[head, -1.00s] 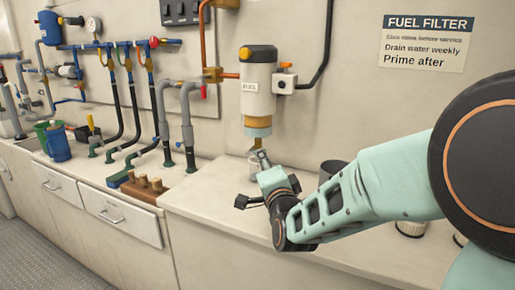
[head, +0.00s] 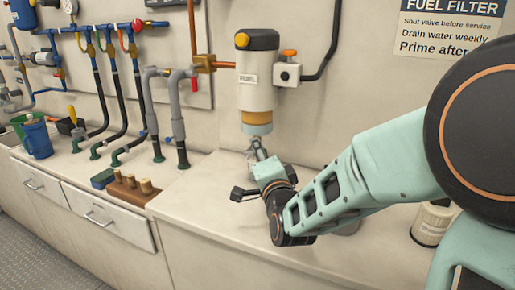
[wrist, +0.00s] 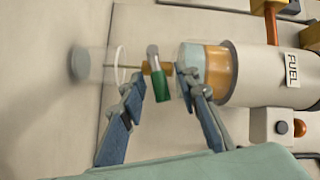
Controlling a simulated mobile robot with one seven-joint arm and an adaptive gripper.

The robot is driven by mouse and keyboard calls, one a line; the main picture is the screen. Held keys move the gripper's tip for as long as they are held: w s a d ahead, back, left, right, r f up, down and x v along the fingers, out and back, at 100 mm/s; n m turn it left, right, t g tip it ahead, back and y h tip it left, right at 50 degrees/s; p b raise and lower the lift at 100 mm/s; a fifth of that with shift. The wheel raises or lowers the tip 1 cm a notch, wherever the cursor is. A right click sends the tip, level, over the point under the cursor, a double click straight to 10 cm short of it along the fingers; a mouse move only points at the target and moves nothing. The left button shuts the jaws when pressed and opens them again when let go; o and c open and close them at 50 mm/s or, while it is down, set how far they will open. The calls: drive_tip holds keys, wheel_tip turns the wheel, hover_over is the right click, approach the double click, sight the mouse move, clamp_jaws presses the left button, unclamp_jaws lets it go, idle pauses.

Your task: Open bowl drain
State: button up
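The fuel filter (head: 257,88) hangs on the wall, with a white body and an amber-and-clear bowl (head: 257,123) at its bottom. It lies sideways in the wrist view, where the bowl (wrist: 215,72) is right of centre. The bowl drain (wrist: 158,74) below it has a brassy stem, a grey-tipped lever and a green grip. My gripper (wrist: 163,88) is open, its fingers on either side of the green grip; I cannot tell whether they touch it. A clear jar (wrist: 92,64) stands below the drain. In the head view my gripper mostly hides the drain.
A white canister (head: 432,222) stands on the counter (head: 205,205) at the right, behind my arm. A red-handled valve, pipes and hoses fill the left wall. A brown block with pegs (head: 130,190) is at the counter's left part.

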idle(0.3)
clamp_jaws()
drive_tip(key=shift+r, duration=0.1)
